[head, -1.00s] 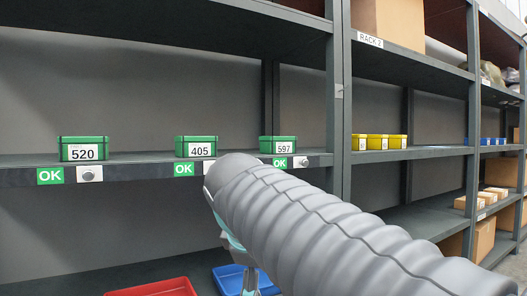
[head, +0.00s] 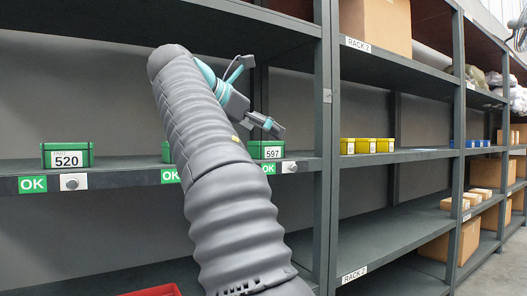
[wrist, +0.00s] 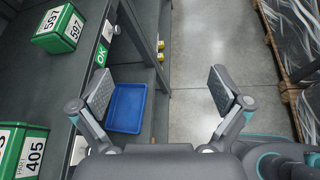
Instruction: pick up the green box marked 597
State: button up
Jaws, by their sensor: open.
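The green box marked 597 (head: 266,150) sits on the middle shelf, just right of my arm in the head view. In the wrist view the 597 box (wrist: 60,30) is at the upper left, with its number on top and front. My gripper (wrist: 160,91) is open and empty, its two fingers wide apart. It is off to the right of the box in the wrist view and does not touch it. In the head view my gripper (head: 262,97) is raised above the box, at the end of my arm.
The green box marked 405 (wrist: 22,152) stands nearby; my arm mostly hides it in the head view. Another marked 520 (head: 67,156) is further left. A blue tray (wrist: 127,108) lies lower down. A rack post (head: 327,150) stands right of 597. Yellow boxes (head: 367,146) stand beyond.

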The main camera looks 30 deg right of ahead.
aim_at(257, 150)
jog(key=i, duration=1)
